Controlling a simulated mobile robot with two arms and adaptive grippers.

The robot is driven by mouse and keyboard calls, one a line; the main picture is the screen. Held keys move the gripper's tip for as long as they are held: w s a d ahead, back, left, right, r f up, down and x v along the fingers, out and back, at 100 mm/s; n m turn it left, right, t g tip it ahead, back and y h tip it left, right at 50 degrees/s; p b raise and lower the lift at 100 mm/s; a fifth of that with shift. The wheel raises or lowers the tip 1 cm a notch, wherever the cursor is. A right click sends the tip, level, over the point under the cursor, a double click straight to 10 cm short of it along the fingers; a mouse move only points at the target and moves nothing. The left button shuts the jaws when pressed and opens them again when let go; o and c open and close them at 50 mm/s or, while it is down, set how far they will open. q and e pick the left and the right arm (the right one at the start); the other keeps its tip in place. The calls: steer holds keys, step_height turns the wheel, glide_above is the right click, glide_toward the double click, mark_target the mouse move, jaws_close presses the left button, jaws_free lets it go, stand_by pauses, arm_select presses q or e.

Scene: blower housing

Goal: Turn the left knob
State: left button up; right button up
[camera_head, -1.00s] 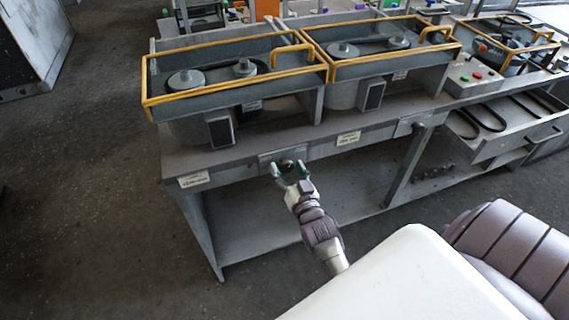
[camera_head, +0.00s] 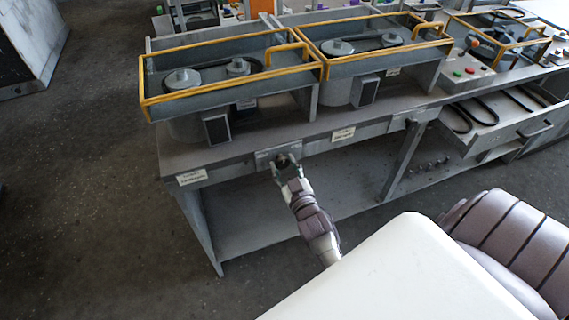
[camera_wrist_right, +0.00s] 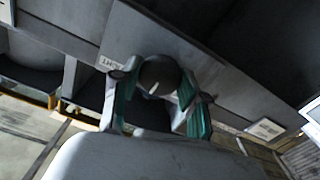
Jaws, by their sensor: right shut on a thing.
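The left knob (camera_head: 282,158) is dark and round, on a grey plate on the front edge of the workbench, below the left belt unit. In the right wrist view the knob (camera_wrist_right: 160,72) shows a short white mark on its face. My right gripper (camera_head: 286,168) is at the knob. In the right wrist view its green-padded fingers (camera_wrist_right: 158,84) stand on either side of the knob and are shut on it. The fingers hide part of the knob's sides. My left gripper is in neither view.
The workbench (camera_head: 235,150) carries two belt units with yellow-railed frames (camera_head: 205,92) (camera_head: 372,57). Paper labels (camera_head: 192,177) are on its front edge. An open drawer (camera_head: 500,140) with belts juts out at the right.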

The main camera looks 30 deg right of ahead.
steer(key=o, duration=1.1)
steer(key=shift+w, duration=0.1)
steer(key=shift+o, duration=0.2)
steer(key=v, duration=0.7)
steer(key=shift+s, duration=0.25)
